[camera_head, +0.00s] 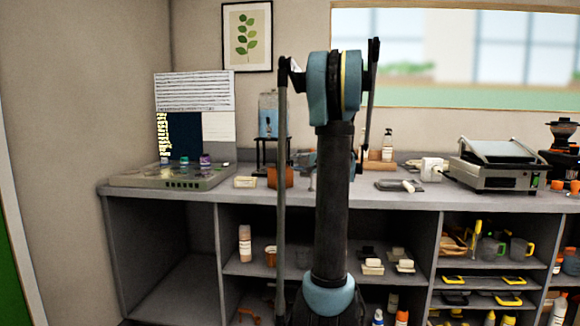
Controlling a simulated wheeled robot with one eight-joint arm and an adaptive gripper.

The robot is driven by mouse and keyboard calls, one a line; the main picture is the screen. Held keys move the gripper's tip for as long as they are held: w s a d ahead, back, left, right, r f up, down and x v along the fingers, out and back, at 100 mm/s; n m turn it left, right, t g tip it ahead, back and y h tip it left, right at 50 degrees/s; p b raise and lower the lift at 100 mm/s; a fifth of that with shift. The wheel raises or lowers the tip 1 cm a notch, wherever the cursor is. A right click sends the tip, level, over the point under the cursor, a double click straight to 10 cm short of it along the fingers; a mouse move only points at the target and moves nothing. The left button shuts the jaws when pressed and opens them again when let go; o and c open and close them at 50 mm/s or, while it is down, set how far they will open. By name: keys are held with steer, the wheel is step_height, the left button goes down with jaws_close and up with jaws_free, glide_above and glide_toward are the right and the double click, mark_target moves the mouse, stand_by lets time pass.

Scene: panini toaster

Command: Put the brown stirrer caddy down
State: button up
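A small brown, open-looking box (280,178), which looks like the stirrer caddy, shows at the front of the grey counter (222,192), just left of my upright arm. I cannot tell whether it rests on the counter or is held slightly above it. My gripper (308,172) is mostly hidden behind my own arm; only a small grey part shows, just right of the brown box. Whether its fingers are open or shut on the box is hidden.
A cream box (245,182) stands left of the brown box, and a drink dispenser (268,117) on a black stand behind it. A grey tray (170,178) with small jars is at the left. The panini toaster (495,167) is at the right. Shelves below hold several items.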

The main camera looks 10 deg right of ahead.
steer(key=f+v, duration=0.1)
steer(key=v, duration=0.4)
steer(key=s+a+f+n+g+h, duration=0.1)
steer(key=s+a+f+n+g, duration=0.15)
steer(key=s+a+f, duration=0.35)
steer(key=s+a+f+n+g, duration=0.25)
steer(key=s+a, duration=0.25)
steer(key=s, duration=0.4)
steer(key=s+a+f+n+g+h, duration=0.1)
steer(key=s+a+f+n+g, duration=0.15)
steer(key=s+a+f, duration=0.35)
steer(key=s+d+f+n+g+h, duration=0.2)
steer(key=s+f, duration=0.4)
steer(key=s, duration=0.6)
steer(key=s+d+f+n+g+h, duration=0.2)
steer(key=s+f, duration=0.5)
steer(key=s, duration=0.4)
steer(key=d+h, duration=0.1)
steer(key=h, duration=0.1)
steer(key=shift+s+d+h, duration=0.35)
steer(key=shift+h, duration=0.05)
steer(key=shift+w+f, duration=0.15)
steer(key=shift+w, duration=0.25)
